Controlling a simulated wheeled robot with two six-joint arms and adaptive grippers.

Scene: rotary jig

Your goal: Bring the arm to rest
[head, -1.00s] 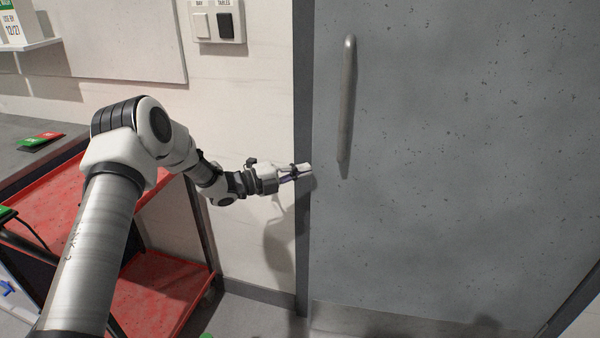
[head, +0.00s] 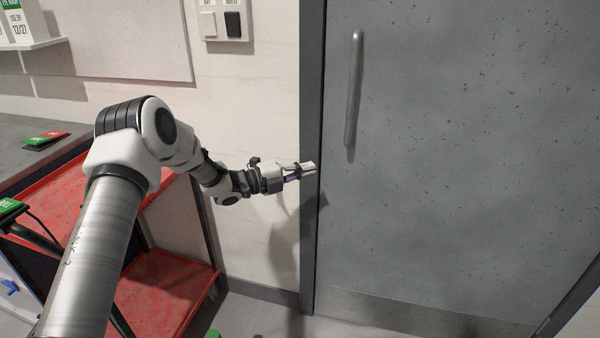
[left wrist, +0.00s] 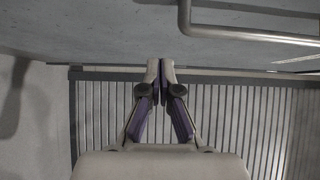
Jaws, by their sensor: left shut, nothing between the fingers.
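My left arm comes in from the left in the head view and reaches out toward the door frame. My left gripper (head: 308,168) is shut and empty. It shows in front of the left edge of the grey door (head: 450,150), left of and below the vertical door handle (head: 354,92). In the left wrist view my left gripper (left wrist: 160,68) has its fingertips together with nothing between them. The door handle (left wrist: 240,36) also shows there at the upper right, apart from the fingers. My right gripper is in neither view.
A red-shelved cart (head: 165,290) stands on the left, close to my left arm. Wall switches (head: 222,20) are above the gripper. A counter (head: 25,130) and a small shelf (head: 35,44) are at the far left. The floor before the door is clear.

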